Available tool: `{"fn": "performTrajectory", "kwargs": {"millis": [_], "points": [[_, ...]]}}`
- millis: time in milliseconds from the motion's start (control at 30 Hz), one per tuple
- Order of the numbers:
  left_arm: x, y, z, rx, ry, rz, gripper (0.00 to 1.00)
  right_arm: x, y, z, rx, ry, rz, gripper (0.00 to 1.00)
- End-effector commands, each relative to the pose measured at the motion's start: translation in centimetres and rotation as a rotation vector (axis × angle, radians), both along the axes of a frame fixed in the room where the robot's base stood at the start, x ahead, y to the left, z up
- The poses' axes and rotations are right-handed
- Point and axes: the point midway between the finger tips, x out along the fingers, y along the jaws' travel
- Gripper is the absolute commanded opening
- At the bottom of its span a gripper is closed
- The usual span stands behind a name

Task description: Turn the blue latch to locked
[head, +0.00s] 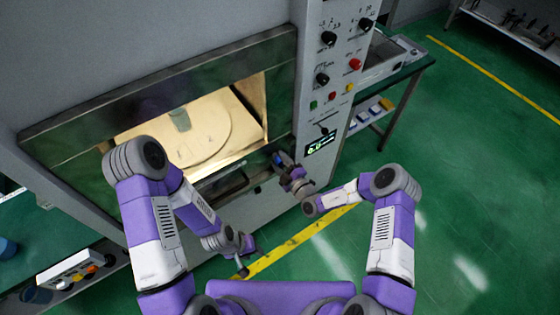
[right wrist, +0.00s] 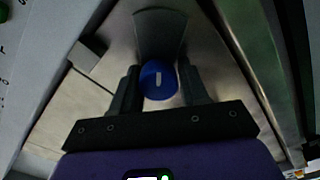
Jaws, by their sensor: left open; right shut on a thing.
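The blue latch (right wrist: 158,82) is a round blue knob with a short white mark that stands nearly upright in the right wrist view. My right gripper (right wrist: 159,88) is shut on it, with one dark finger at each side. In the head view the blue latch (head: 279,159) shows only as a small blue patch at the lower right of the microwave front, mostly covered by my right gripper (head: 283,163). My left gripper (head: 243,262) is open and empty, low in front of the machine and apart from it.
The microwave chamber (head: 205,125) is lit and holds a small greenish cup (head: 180,119) on a round plate. A control panel (head: 335,75) with knobs and coloured buttons rises right of it. A side table (head: 395,75) stands beyond. Green floor is clear at the right.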

Motion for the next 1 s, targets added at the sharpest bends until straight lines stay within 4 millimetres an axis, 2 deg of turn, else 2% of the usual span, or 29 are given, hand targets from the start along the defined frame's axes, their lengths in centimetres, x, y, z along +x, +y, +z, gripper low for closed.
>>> {"fn": "performTrajectory", "kwargs": {"millis": [1000], "points": [[0.0, 0.0, 3.7, 0.0, 0.0, 0.0, 0.43, 0.1, -0.1, 0.1, -0.787, -0.548, -0.004, 0.11]]}}
